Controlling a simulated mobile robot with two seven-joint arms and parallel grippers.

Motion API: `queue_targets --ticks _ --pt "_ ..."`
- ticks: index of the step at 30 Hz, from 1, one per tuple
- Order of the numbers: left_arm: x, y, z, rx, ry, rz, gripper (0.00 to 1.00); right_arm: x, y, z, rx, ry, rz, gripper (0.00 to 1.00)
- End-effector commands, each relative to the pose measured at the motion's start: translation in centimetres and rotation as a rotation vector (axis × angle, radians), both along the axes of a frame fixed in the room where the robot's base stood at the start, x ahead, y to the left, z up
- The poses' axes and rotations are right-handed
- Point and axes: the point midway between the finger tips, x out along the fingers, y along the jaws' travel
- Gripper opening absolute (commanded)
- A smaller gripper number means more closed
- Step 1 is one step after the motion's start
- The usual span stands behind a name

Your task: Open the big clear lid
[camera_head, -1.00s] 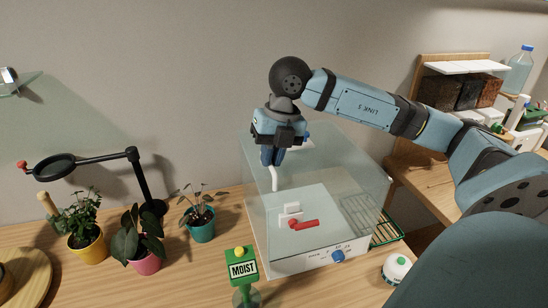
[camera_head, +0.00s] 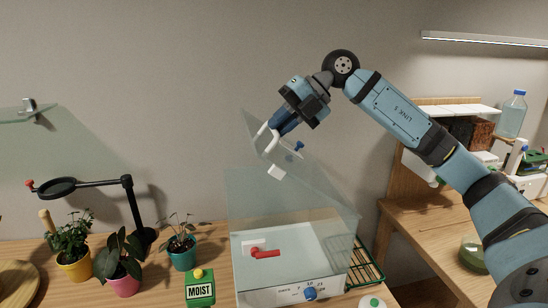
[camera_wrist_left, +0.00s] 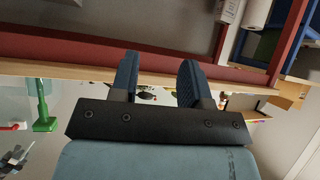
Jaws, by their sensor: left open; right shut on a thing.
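The big clear lid (camera_head: 275,185) is tilted up steeply over the white-based box (camera_head: 290,292) in the head view. My right gripper (camera_head: 276,130) is shut on the lid's white handle (camera_head: 268,143), high above the box. A red-handled thing (camera_head: 265,254) lies inside the box, and a blue knob (camera_head: 310,293) sits on its front. My left gripper (camera_wrist_left: 158,80) shows in the left wrist view, open, with nothing between its fingers; it is not in the head view.
Potted plants (camera_head: 122,268), a black magnifier stand (camera_head: 133,205) and a green MOIST sign (camera_head: 200,288) stand left of the box. A green wire rack (camera_head: 368,265) is at its right. A shelf with a bottle (camera_head: 512,113) stands farther right.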

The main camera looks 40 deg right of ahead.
Motion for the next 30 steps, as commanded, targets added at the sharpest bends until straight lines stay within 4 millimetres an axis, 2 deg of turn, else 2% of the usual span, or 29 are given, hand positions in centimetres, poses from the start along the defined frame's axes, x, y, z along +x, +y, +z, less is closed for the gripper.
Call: queue_targets --ticks 1,3,6,15,23,24,25,27,30 --pt "0.1 -0.1 -1.6 -0.005 0.005 0.003 0.43 -0.4 -0.9 -0.3 0.037 -0.022 -0.003 0.00" --pt "0.3 -0.2 -2.7 -0.014 0.014 0.008 0.43 -1.0 -2.0 0.5 0.095 -0.054 -0.004 0.00" --pt "1.2 -0.5 -3.5 -0.041 0.019 0.027 0.43 -2.0 -3.8 1.5 0.179 -0.100 -0.004 0.00" --pt "1.4 -1.1 -7.3 -0.021 -0.047 -0.007 0.43 -5.4 -9.9 3.7 0.428 -0.237 -0.003 0.00" --pt "1.9 -2.1 -7.6 -0.093 -0.117 -0.020 0.43 -8.1 -14.6 4.5 0.611 -0.339 0.000 0.00" --pt "1.9 -2.3 -7.6 -0.103 -0.128 -0.022 0.43 -8.4 -15.3 4.5 0.637 -0.352 0.000 0.00" --pt "2.5 -2.8 -6.7 -0.126 -0.171 -0.031 0.43 -8.7 -15.8 4.5 0.655 -0.363 0.000 0.00" --pt "3.7 -4.1 -3.9 -0.193 -0.298 -0.053 0.43 -9.3 -16.9 4.4 0.699 -0.387 0.000 0.00" --pt "4.3 -5.5 -0.6 -0.283 -0.443 -0.081 0.43 -10.2 -18.4 4.3 0.756 -0.418 0.000 0.00"
